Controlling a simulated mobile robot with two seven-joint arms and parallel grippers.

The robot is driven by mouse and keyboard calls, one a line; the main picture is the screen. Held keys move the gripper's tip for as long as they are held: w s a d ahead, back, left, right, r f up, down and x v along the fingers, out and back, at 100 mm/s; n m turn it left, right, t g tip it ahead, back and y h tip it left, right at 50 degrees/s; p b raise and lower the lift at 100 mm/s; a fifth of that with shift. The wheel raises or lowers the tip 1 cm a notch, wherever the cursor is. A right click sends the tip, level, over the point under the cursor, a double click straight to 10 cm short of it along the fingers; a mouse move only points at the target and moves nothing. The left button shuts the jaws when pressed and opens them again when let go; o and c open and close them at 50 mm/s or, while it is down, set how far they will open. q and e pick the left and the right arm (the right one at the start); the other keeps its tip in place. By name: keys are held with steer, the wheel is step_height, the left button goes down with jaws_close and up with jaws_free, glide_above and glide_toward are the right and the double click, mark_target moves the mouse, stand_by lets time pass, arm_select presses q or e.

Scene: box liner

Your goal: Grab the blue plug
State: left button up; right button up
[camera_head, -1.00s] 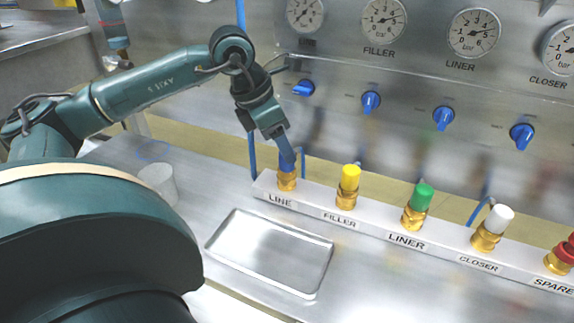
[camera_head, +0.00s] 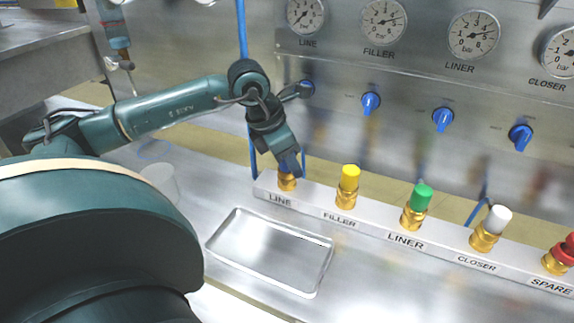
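The blue plug (camera_head: 285,171) sits in the brass fitting (camera_head: 287,183) marked LINE, at the left end of the labelled manifold. Only a little blue shows, as my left gripper covers most of it. My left gripper (camera_head: 288,168) comes down from above, its fingers at the plug. The fingers overlap in this view, so I cannot tell whether they are open or closed on the plug. My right gripper is not in view.
Yellow (camera_head: 350,171), green (camera_head: 421,196), white (camera_head: 499,217) and red (camera_head: 568,250) plugs stand to the right on the manifold. An empty metal tray (camera_head: 272,252) lies in front. A translucent cup (camera_head: 160,180) stands at left. Blue knobs (camera_head: 371,103) and gauges line the panel behind.

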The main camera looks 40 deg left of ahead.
arm_select(q)
steer(key=c, duration=0.5)
steer(key=shift+r, duration=0.15)
